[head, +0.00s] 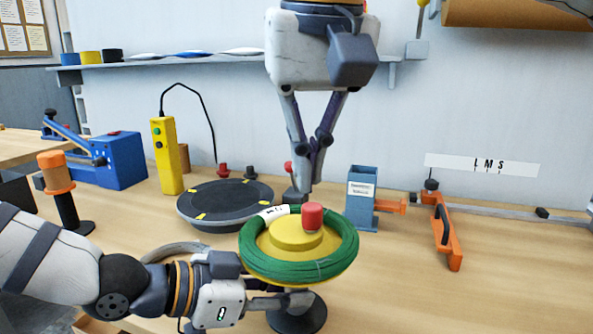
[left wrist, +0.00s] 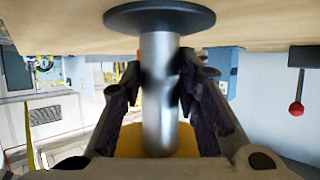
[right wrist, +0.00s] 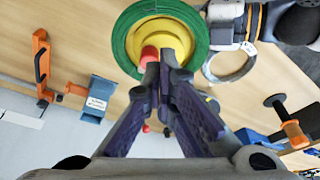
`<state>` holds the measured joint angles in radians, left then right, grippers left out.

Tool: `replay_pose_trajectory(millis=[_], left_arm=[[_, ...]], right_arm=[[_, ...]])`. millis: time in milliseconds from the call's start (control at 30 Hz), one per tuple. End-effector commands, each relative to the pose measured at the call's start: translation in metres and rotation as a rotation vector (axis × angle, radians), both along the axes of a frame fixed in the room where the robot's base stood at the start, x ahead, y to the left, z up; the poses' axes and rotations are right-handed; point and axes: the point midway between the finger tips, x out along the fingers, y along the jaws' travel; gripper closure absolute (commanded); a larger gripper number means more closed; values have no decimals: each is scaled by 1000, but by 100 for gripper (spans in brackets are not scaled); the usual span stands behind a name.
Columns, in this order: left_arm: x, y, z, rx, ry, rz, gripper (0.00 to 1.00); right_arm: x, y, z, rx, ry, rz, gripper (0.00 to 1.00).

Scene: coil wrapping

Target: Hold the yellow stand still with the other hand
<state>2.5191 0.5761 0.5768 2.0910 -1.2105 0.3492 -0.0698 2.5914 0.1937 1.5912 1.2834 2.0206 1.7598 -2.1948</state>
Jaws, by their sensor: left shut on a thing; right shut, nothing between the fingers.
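The yellow stand (head: 285,238) has a flat round top, a red knob (head: 312,217), and a dark round base (head: 300,318). A green coil (head: 300,269) with a white label lies around its top. My left gripper (head: 290,299) is shut on the stand's grey post (left wrist: 160,110) below the yellow plate; the left wrist view shows a finger on each side. My right gripper (head: 301,194) is shut and empty, pointing down above the far side of the coil. In the right wrist view its fingertips (right wrist: 160,62) overlap the red knob in the picture.
A dark round turntable (head: 225,200) stands behind and left of the coil, near a yellow control box (head: 166,155). A blue holder (head: 361,195) and an orange clamp tool (head: 447,232) stand to the right. A grey ring (right wrist: 230,62) lies near my left arm. The front right table is clear.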

Motion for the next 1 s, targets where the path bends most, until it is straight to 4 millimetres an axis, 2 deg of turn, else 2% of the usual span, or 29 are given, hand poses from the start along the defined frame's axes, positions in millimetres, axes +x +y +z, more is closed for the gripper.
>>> replay_pose_trajectory(millis=[333,500,567,900,1000], left_arm=[[0,0,0,-1,1,2,100],[0,0,0,0,2,2,100],[0,0,0,0,2,2,100],[0,0,-1,0,2,2,100],[0,0,-1,0,2,2,100]], right_arm=[[1,-2,6,0,1,0,100],[12,-25,14,0,0,-3,100],[12,-25,9,-3,1,1,100],[11,-25,-42,-2,3,2,100],[12,-25,-51,-2,2,1,100]])
